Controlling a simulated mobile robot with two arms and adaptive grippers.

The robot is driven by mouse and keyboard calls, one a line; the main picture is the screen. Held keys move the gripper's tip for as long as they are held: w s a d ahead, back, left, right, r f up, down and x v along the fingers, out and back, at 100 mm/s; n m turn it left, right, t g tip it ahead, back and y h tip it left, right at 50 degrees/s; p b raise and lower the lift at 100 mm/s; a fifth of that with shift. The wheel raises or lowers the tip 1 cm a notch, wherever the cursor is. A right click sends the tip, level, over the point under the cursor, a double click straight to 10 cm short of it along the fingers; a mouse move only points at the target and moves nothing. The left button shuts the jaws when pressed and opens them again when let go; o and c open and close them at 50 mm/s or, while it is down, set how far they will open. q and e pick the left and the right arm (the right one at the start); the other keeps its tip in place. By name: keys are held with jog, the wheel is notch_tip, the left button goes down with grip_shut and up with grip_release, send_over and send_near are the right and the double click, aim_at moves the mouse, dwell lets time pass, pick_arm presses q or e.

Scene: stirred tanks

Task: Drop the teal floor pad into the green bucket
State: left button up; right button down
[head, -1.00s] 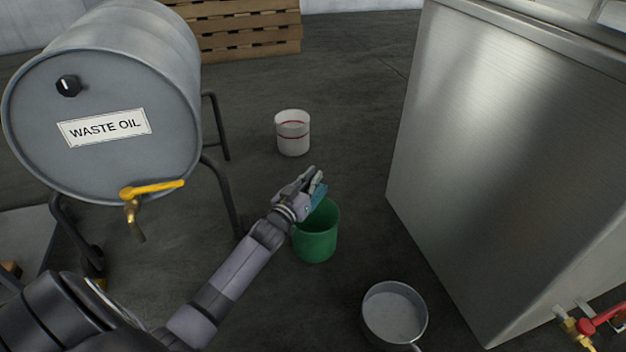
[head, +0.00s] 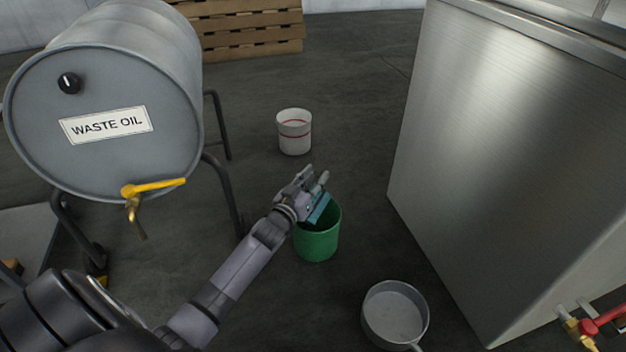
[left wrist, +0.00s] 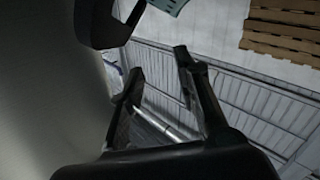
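The teal floor pad (head: 320,209) is tilted at the mouth of the green bucket (head: 317,242), just below my left gripper (head: 314,178). The gripper's fingers are spread apart above the bucket's back rim. In the left wrist view the left gripper (left wrist: 158,75) also shows with its fingers apart and nothing between them. A teal piece of the pad (left wrist: 168,5) shows at the top edge there, apart from the two fingers. Whether the pad touches the bucket or the hand cannot be told. The bucket's inside is mostly hidden. My right gripper is out of view.
A white bucket (head: 294,132) stands behind, and a grey pan (head: 394,315) lies in front. A waste oil drum (head: 105,160) on a stand is at left. A large steel tank (head: 500,170) is at right. Wooden pallets (head: 250,35) are at the back.

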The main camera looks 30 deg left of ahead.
pick_arm(q)
jog(key=s, duration=1.2)
jog(key=shift+d, duration=0.45)
